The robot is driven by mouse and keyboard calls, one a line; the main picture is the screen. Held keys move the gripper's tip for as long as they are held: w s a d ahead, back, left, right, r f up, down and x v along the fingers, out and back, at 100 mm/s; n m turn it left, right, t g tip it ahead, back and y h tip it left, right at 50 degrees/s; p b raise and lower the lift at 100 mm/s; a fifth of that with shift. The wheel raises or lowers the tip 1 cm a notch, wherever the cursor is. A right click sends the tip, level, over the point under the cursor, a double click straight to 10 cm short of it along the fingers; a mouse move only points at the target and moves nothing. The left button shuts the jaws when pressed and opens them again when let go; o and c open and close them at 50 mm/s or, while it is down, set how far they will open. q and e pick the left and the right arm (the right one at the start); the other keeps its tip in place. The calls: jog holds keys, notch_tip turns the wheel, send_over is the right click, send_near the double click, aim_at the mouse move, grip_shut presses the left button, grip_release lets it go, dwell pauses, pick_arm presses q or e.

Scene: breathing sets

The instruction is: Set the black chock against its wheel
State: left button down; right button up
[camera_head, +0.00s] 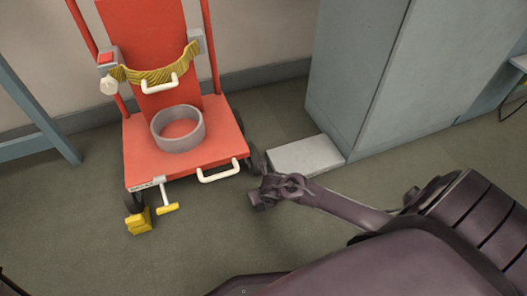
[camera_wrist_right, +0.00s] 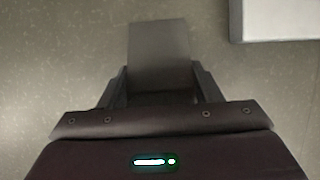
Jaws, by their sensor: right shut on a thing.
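My right gripper (camera_head: 262,194) is low over the floor, just in front of the red cart's right wheel (camera_head: 254,158). In the right wrist view the right gripper (camera_wrist_right: 160,82) is shut on a dark grey block, the black chock (camera_wrist_right: 160,50), which sticks out past the fingers over bare floor. In the head view the chock is hidden or cannot be told from the dark gripper. The red cart (camera_head: 215,130) stands against the wall. The wheel is dark, at the cart's right front corner, and does not show in the wrist view. My left gripper is out of view.
A yellow chock (camera_head: 140,220) sits at the cart's left front wheel (camera_head: 134,202), near a yellow-tipped pedal (camera_head: 167,208). A pale low block (camera_head: 305,155) lies right of the wheel, by the grey cabinet (camera_head: 390,90). The floor in front is clear.

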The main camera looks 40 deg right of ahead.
jog(key=shift+f, duration=0.15)
jog(key=o, duration=1.2)
